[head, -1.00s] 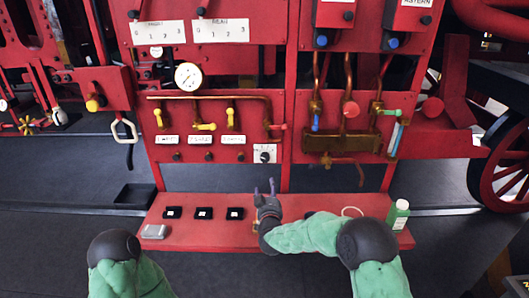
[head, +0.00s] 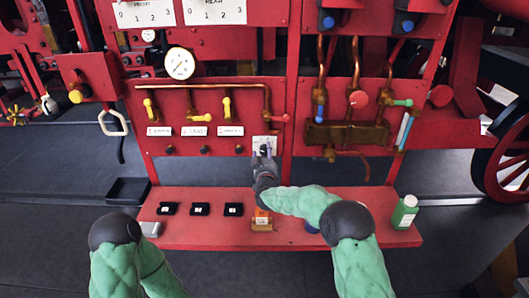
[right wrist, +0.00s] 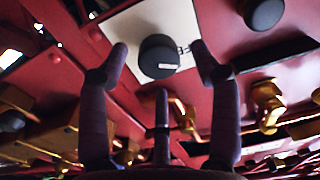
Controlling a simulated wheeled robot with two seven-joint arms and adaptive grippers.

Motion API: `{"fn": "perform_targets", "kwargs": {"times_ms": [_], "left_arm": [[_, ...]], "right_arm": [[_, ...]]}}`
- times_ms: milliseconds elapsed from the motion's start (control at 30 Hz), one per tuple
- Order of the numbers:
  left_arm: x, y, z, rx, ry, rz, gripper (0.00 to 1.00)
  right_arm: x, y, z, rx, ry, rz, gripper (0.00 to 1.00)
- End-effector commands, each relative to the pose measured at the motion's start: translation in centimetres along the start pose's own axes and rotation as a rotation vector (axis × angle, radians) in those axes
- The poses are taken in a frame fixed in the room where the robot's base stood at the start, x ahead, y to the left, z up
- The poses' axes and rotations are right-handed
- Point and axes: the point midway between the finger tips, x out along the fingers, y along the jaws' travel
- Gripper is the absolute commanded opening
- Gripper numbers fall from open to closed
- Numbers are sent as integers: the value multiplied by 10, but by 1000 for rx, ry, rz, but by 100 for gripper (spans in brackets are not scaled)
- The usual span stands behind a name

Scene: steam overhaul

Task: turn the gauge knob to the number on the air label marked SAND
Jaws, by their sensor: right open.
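The gauge knob is a small black round knob (right wrist: 158,56) on a white dial plate (right wrist: 150,22) on the red panel. In the head view the plate (head: 265,140) is partly covered by my right gripper (head: 263,153). In the right wrist view my right gripper (right wrist: 160,58) is open, with one finger on each side of the knob and gaps between. Three white air labels sit under yellow-handled valves: left (head: 159,131), middle (head: 194,131) and right (head: 230,131). The middle one seems to read "2 SAND", but the print is very small. My left gripper is not in view.
A white pressure gauge (head: 179,63) sits above the valves. A red shelf (head: 185,232) below holds several black blocks, a grey box (head: 150,229), an orange item (head: 262,222) and a green bottle (head: 404,212). Copper pipes and valves (head: 345,133) fill the right panel.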

Motion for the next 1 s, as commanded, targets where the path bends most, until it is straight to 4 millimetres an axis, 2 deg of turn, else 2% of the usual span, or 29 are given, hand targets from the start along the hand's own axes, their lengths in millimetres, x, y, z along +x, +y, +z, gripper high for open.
{"fn": "perform_targets", "kwargs": {"times_ms": [233,633,667,833,1000], "left_arm": [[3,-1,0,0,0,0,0],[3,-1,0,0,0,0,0],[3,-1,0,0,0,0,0],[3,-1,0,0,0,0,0],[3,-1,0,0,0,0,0]], "right_arm": [[23,0,0,1,0,0,64],[27,0,0,0,0,-1,64],[27,0,0,0,0,-1,58],[27,0,0,0,0,-1,10],[27,0,-1,1,2,-1,8]]}}
